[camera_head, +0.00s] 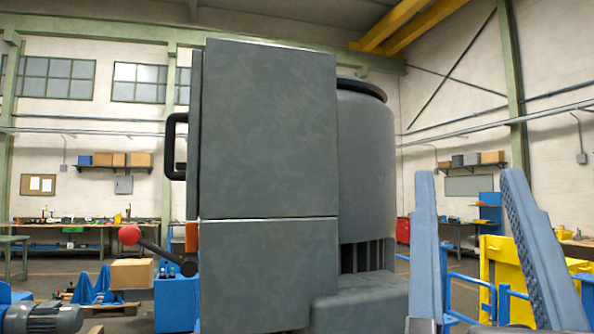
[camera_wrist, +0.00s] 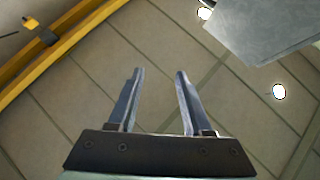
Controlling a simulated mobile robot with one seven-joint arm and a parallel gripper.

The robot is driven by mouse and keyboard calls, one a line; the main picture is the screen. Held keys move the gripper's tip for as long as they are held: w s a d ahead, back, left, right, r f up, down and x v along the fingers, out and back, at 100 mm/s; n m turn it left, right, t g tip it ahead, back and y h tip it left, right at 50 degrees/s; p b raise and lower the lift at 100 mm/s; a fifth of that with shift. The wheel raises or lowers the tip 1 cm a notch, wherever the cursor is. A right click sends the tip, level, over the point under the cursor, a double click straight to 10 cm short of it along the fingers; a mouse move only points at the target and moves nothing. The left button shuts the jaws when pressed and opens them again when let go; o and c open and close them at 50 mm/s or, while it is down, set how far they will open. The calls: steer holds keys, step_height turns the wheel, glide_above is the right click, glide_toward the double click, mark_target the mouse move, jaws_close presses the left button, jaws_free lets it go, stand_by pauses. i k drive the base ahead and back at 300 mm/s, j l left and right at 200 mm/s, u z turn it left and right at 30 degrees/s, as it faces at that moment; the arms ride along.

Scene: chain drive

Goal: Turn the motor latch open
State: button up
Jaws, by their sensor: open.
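A lever with a red ball knob (camera_head: 129,235) sticks out to the left of a large grey machine housing (camera_head: 268,140) in the head view. Its dark hub is beside a small orange part (camera_head: 191,237). I cannot tell for sure whether this lever is the motor latch. My gripper (camera_head: 470,172) is at the lower right, fingers pointing up, apart and empty. It is to the right of the housing, far from the lever in the picture.
A black handle (camera_head: 174,147) is on the housing's left side. A grey motor (camera_head: 42,317) lies at the lower left. Yellow panels (camera_head: 505,268) and blue rails stand at the right. The wrist view shows a yellow rail (camera_wrist: 58,48) and a grey plate (camera_wrist: 265,25).

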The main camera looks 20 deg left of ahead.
mark_target(179, 166)
steer(key=j+u, duration=0.4)
steer(key=i+j+u, duration=0.2)
steer(key=j+u, duration=0.2)
steer(key=j, duration=0.1)
